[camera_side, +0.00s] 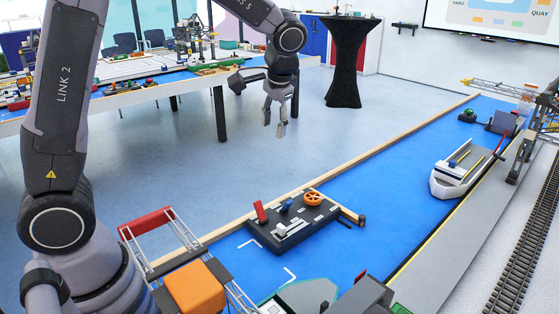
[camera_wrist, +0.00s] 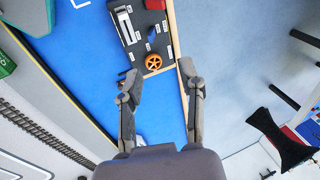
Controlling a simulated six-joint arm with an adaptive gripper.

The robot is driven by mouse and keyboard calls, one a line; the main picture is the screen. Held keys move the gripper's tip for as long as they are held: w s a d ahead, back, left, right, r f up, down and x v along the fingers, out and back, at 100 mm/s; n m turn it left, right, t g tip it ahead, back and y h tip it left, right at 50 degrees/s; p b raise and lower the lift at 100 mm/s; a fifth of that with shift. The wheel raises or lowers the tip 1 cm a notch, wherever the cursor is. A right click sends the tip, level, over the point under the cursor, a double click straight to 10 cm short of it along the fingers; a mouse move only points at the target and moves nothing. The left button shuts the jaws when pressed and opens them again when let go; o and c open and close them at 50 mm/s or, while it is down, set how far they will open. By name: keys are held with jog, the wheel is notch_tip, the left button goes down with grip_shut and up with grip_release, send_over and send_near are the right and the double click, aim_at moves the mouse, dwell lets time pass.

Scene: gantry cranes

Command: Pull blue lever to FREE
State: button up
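A dark control panel (camera_side: 312,228) lies on the blue mat in the side view; it also shows at the top of the wrist view (camera_wrist: 134,48). The blue lever (camera_side: 286,205) stands on it between a red lever (camera_side: 260,211) and an orange wheel (camera_side: 313,198). In the wrist view the blue lever (camera_wrist: 151,35) is a small blue shape beside the wheel (camera_wrist: 153,62). The panel's labels are too small to read. My gripper (camera_side: 275,124) is open and empty, high above the floor beyond the panel, apart from it. Its spread fingers show in the wrist view (camera_wrist: 159,78).
A pale handle (camera_side: 281,231) sits at the panel's front. A wooden edge (camera_side: 395,146) borders the blue mat (camera_side: 370,205). A white boat (camera_side: 455,174) stands to the right, and a crane with a red beam (camera_side: 146,221) to the left. The space between gripper and panel looks clear.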

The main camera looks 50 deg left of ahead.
jog(key=g+y, duration=0.1)
jog(key=y, duration=0.1)
send_near(289, 202)
jog(key=x, duration=1)
jog(key=shift+a+f, duration=0.1)
jog(key=shift+f, duration=0.2)
grip_shut()
